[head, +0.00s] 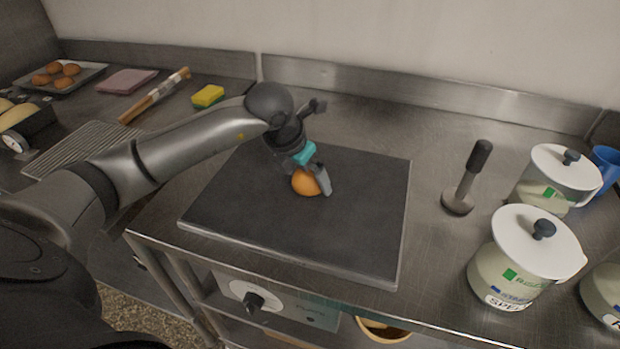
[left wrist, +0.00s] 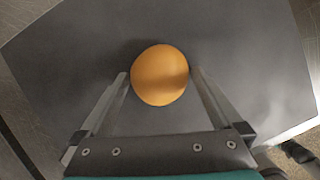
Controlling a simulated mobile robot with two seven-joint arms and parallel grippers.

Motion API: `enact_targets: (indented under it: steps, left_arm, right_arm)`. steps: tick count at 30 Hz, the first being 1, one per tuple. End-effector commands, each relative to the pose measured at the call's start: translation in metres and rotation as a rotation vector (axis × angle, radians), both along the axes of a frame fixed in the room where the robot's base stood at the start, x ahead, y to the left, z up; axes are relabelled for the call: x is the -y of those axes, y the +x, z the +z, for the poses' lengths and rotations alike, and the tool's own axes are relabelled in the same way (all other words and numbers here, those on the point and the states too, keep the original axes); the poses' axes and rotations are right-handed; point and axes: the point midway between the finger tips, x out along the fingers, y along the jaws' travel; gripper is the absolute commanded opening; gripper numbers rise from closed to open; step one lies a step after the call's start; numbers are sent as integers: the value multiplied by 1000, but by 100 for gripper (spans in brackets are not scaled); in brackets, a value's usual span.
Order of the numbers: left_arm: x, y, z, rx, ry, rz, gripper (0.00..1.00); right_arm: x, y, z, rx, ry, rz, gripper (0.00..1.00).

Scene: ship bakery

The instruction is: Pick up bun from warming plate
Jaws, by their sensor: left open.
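The bun (head: 305,183) is round and orange-brown and sits on the dark square warming plate (head: 350,210). My left gripper (head: 318,183) is low over the plate at the bun, with its fingers open. In the left wrist view the bun (left wrist: 159,75) lies between the tips of the two fingers of my left gripper (left wrist: 158,82), with one finger on each side. I cannot tell whether either finger touches it. In the head view the gripper hides part of the bun. My right gripper is not in view.
A metal masher-like tool (head: 466,180) stands right of the plate. White-lidded jars (head: 527,255) and a blue cup (head: 606,165) are at the far right.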

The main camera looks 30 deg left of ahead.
Motion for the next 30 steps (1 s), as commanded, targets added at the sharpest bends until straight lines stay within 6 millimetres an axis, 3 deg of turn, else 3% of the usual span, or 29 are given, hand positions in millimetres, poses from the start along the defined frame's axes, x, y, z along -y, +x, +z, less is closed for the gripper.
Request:
enact_targets:
  steps: [3, 21, 30]
  left_arm:
    - [0, 0, 0, 0, 0, 0, 100]
    - [0, 0, 1, 1, 0, 0, 33]
    - [0, 0, 4, 2, 0, 0, 33]
  right_arm:
    - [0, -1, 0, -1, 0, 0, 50]
    - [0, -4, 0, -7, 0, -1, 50]
    - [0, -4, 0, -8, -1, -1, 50]
